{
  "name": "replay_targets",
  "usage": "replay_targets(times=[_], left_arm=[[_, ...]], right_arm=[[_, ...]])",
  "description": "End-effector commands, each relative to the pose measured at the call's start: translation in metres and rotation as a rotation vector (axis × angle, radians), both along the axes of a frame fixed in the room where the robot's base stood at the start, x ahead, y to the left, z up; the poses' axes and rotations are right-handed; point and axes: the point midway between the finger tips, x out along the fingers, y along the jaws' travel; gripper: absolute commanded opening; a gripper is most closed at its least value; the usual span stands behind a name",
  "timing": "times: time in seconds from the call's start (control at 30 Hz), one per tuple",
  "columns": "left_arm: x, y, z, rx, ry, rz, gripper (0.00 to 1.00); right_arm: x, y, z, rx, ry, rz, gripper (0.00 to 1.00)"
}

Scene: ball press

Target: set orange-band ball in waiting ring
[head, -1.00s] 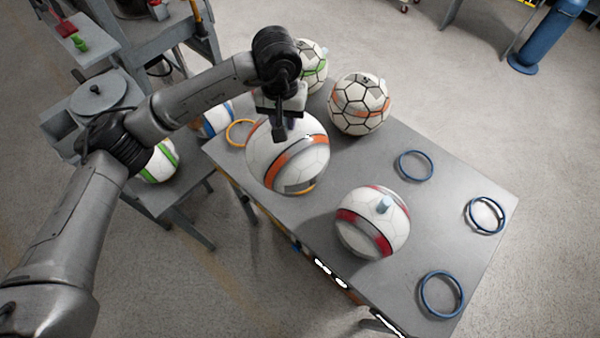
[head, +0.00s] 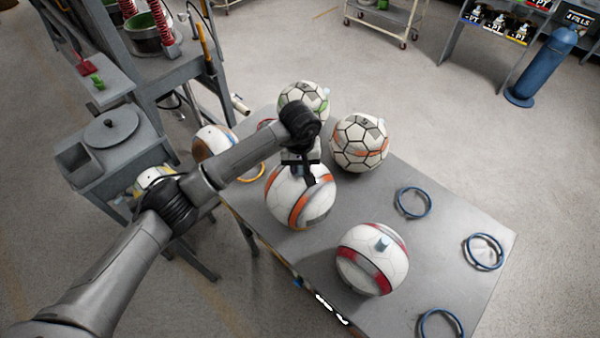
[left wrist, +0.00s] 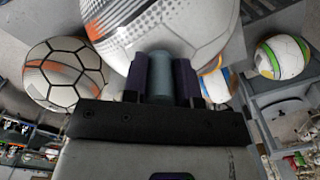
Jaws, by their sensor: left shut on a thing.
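The white ball with orange bands (head: 313,211) is at the left part of the grey table, under my left gripper (head: 305,172). In the left wrist view the gripper's dark fingers (left wrist: 161,80) are shut on a blue-grey peg (left wrist: 160,75) on top of the ball (left wrist: 185,25). The ball hides the table beneath it, so I cannot tell whether it rests there or sits in a ring. A yellow-orange ring (head: 254,173) shows partly behind my arm, left of the ball. My right gripper is not in view.
A red-band ball (head: 372,260) stands at the front. An orange-patched ball with black lines (head: 359,143) and a green-marked ball (head: 304,98) stand behind. Blue rings (head: 428,208), (head: 502,252), (head: 460,326) lie on the right of the table (head: 440,270).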

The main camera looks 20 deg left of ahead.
Motion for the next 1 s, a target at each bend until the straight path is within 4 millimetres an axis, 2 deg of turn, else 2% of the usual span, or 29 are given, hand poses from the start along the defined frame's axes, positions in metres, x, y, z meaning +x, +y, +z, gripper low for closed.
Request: replay_targets(times=[0.37,0.9,0.93,1.0], left_arm=[[0.0,0.0,-0.034,0.0,0.0,-0.001,0.0],[0.0,0.0,-0.042,0.0,-0.002,-0.001,0.0],[0.0,0.0,-0.043,0.0,-0.001,-0.001,0.27],[0.0,0.0,-0.042,0.0,0.0,-0.001,0.34]], right_arm=[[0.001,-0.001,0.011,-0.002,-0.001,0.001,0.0],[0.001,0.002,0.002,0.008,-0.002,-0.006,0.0],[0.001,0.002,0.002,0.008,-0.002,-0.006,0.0],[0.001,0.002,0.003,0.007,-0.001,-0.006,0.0]])
